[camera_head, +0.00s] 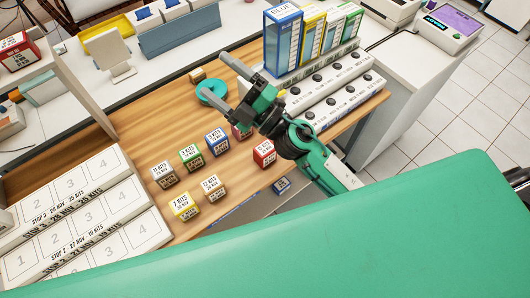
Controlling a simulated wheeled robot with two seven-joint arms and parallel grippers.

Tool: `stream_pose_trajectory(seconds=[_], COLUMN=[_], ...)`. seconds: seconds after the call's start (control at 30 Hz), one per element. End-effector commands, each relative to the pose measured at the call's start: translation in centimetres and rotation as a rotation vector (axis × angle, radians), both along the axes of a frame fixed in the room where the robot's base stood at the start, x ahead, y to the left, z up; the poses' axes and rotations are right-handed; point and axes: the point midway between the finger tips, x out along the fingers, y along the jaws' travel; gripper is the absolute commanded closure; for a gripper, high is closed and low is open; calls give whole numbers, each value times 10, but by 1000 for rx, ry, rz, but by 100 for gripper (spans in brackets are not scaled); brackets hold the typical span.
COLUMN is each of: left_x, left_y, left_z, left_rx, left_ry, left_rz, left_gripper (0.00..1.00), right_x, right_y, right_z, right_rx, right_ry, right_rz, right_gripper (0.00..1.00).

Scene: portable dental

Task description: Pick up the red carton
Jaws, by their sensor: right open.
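A small red carton (264,154) with a white label stands on the wooden table, left of my right forearm. Another reddish carton (240,132) stands just above it in the picture and is partly hidden by my right gripper. My right gripper (212,76) is open, with nothing seen between its fingers. It reaches past both cartons, with its fingers above the table near a teal round dish (203,98). My left gripper is not in view.
Blue (217,143), green (191,158) and yellow (184,207) cartons, among others, stand close by on the left. A numbered white rack (98,222) fills the lower left. Tall coloured boxes (283,42) and a white stepped rack (335,94) stand to the right.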

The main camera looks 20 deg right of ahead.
Motion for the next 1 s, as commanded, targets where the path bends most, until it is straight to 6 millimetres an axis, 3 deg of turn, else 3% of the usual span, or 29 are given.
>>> stream_pose_trajectory(seconds=[0.1,0.2,0.3,0.43,0.57,0.7,0.9,1.0], left_x=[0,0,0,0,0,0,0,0], left_y=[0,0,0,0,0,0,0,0], left_z=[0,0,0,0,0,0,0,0], left_rx=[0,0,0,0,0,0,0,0], left_ry=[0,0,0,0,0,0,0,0], left_rz=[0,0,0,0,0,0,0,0], left_gripper=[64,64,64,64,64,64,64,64], right_x=[-18,-34,-46,-50,-42,-22,2,8], right_y=[44,72,88,86,57,3,-67,-87], right_z=[-5,-27,-60,-113,-164,-202,-216,-215], right_rx=[-214,-420,-646,-967,-1312,-1671,-2027,-2115], right_ry=[-160,-261,-327,-359,-320,-203,8,78], right_rz=[192,354,507,684,826,925,965,965], right_gripper=[18,18,18,18,18,18,18,18])
